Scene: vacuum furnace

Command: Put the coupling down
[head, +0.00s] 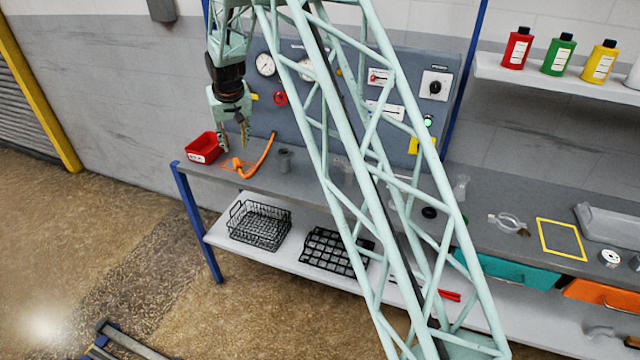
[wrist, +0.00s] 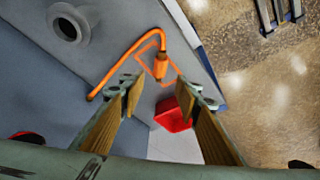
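The orange coupling (wrist: 146,79) lies at the end of an orange hose (wrist: 122,62), on the grey bench at or within a thin orange square outline (wrist: 166,52). In the head view the hose (head: 267,152) curves from the panel down to the bench's left end. My gripper (head: 235,148) hangs above that end, pointing down. In the wrist view its two fingers (wrist: 160,90) stand apart with nothing between the pads, and the coupling shows below and between them. Whether the coupling lies fully inside the outline is hard to tell.
A red bin (head: 205,148) stands at the bench's left end, close to the outline. A grey flanged part (head: 285,160) stands to the right of the hose. The gauge panel (head: 262,95) rises behind. Wire baskets (head: 259,225) sit on the lower shelf.

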